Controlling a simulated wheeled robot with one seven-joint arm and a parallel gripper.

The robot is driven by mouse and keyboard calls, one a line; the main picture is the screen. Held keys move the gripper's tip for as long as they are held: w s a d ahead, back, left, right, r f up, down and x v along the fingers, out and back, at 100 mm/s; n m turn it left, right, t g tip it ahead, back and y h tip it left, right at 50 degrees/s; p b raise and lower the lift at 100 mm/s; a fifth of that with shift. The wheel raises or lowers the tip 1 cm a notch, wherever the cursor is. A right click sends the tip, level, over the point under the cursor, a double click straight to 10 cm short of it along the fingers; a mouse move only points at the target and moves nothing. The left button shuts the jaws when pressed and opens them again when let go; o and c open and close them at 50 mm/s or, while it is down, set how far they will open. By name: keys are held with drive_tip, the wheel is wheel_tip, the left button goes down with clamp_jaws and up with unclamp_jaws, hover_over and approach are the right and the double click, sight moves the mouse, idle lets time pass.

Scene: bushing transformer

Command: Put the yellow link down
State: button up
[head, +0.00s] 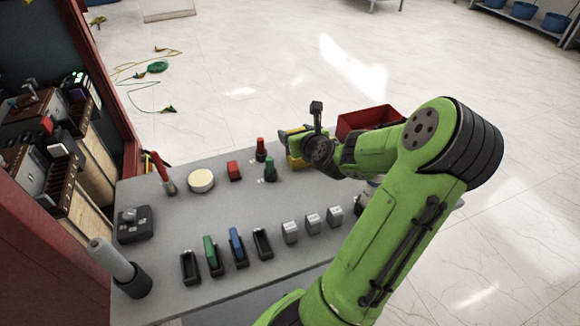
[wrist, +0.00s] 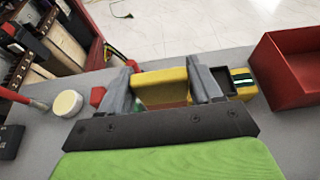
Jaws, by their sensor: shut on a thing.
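The yellow link (wrist: 162,88) is a yellow bar lying crosswise between the two grey fingers of my gripper (wrist: 161,78) in the wrist view. The gripper is shut on it. The grey table top (wrist: 80,130) is seen below and behind it; I cannot tell how high the link is above the table. In the head view my gripper (head: 308,143) is over the far edge of the table (head: 215,205), and my arm hides much of it. Yellow shows beside the gripper there, but I cannot tell which piece it is.
A red bin (wrist: 290,72) stands right of the gripper. A yellow piece with a dark, green-striped part (wrist: 243,84) lies between them. A cream round puck (head: 201,181), a red block (head: 233,171) and red and green bushings (head: 270,168) stand left. Dark and coloured holders (head: 237,248) line the front.

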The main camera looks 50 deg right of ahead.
wheel_tip(320, 180, down, 10)
drive_tip(key=b, duration=0.6)
drive_tip(key=shift+s, duration=0.1)
drive_tip(key=shift+r, duration=0.1)
drive_tip(key=o, duration=1.2)
drive_tip(key=b+v, duration=0.3)
drive_tip(key=v, duration=0.9)
